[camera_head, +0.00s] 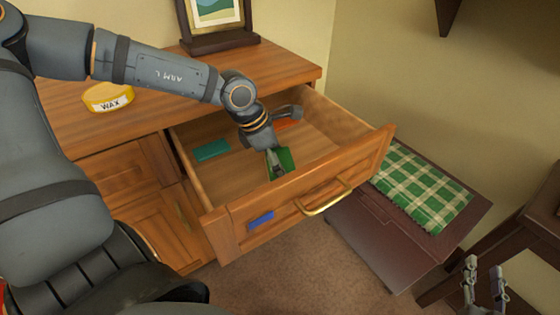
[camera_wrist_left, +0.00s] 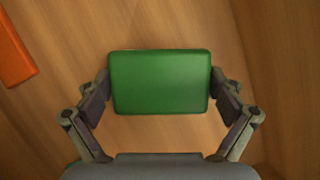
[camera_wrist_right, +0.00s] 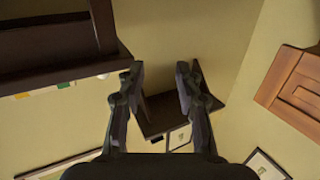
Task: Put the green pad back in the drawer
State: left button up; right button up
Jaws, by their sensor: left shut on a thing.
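The green pad (camera_wrist_left: 160,82) is a flat rounded rectangle, held across its short ends by my left gripper (camera_wrist_left: 160,92). In the head view the pad (camera_head: 286,159) and the left gripper (camera_head: 276,165) are inside the open wooden drawer (camera_head: 235,183), near its front. I cannot tell whether the pad touches the drawer bottom. My right gripper (camera_head: 484,285) is at the lower right of the head view, with its fingers apart and empty. It also shows empty in the right wrist view (camera_wrist_right: 160,80).
A teal block (camera_head: 211,150) and an orange block (camera_head: 287,123) lie in the drawer. A blue label (camera_head: 261,220) and brass handle (camera_head: 324,197) are on its front. A wax tin (camera_head: 108,97) and picture frame (camera_head: 218,39) stand on top. A checkered cloth (camera_head: 420,187) covers a chest at right.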

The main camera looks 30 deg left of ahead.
jog(key=shift+r, duration=0.1)
pick_arm(q)
jog(key=o, duration=0.8)
jog(key=shift+c, duration=0.2)
pick_arm(e)
jog(key=shift+w+r+t, duration=0.25)
jog(key=shift+r+t, duration=0.35)
jog(key=shift+r, duration=0.6)
